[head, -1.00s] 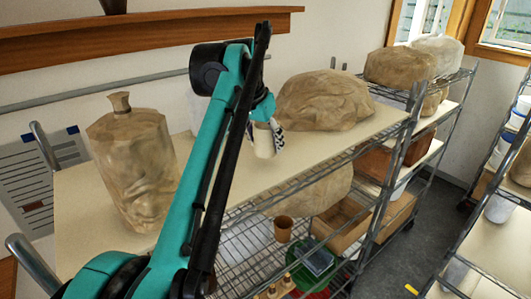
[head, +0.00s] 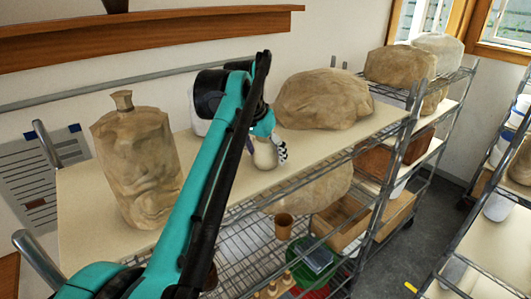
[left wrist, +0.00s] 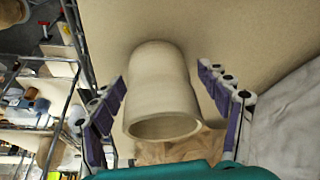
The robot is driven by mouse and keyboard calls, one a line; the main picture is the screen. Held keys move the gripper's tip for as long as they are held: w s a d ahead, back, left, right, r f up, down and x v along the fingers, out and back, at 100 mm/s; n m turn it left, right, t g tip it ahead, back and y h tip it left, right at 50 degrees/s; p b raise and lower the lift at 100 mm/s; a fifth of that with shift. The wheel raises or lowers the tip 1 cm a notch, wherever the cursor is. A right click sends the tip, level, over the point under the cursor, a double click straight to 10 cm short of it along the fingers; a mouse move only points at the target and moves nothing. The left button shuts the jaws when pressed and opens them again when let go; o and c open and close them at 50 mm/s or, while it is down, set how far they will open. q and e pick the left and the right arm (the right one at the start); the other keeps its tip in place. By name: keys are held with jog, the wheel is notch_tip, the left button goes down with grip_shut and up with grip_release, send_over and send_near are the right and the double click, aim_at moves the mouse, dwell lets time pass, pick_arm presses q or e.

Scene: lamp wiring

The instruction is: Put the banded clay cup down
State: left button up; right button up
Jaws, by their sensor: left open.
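The pale clay cup (head: 264,156) is on the beige top board (head: 345,147) of the wire rack, near its front edge. In the left wrist view the cup (left wrist: 160,90) shows its open rim towards the camera, its base end at the board. I cannot make out a band on it. My left gripper (left wrist: 162,78) is open, with one purple-padded finger on each side of the cup and a visible gap on both sides. In the head view my left arm hides part of the gripper. My right gripper is not in view.
A large wrapped bundle (head: 322,98) lies behind and right of the cup. A tall wrapped piece (head: 137,165) stands at the board's left. The lower wire shelf holds a brown cup (head: 283,226) and a wooden box (head: 340,222). Board right of the cup is clear.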

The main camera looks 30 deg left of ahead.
pick_arm(q)
jog(key=shift+r, duration=0.25)
jog(key=v, duration=1.2)
